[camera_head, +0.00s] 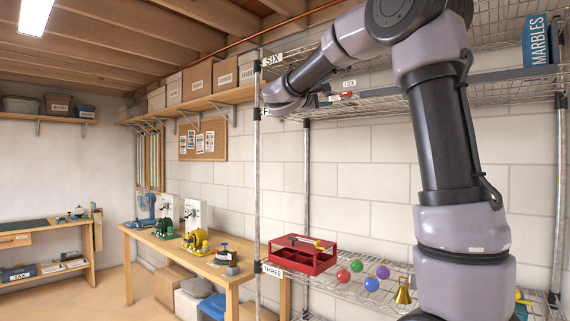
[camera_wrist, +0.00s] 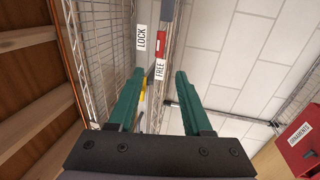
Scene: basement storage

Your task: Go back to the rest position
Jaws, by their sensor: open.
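My gripper (camera_head: 326,98) is at the end of my raised arm, near the upper wire shelves in the head view. It also shows in the wrist view (camera_wrist: 159,76), where its two green fingers stand apart with nothing held between them. Past the fingertips, a LOCK label (camera_wrist: 141,37) and a FREE label (camera_wrist: 159,69) show on or near the shelf. A small red item (camera_wrist: 162,46) is by the FREE label; what it is cannot be told.
A wire rack holds a red compartment tray (camera_head: 300,258), several coloured balls (camera_head: 371,284) and a gold flask-like item (camera_head: 403,291) on its THREE shelf. A blue MARBLES box (camera_head: 537,41) stands high right. A wooden workbench (camera_head: 188,257) carries machines. A red ORNAMENTS box (camera_wrist: 300,146) is close right.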

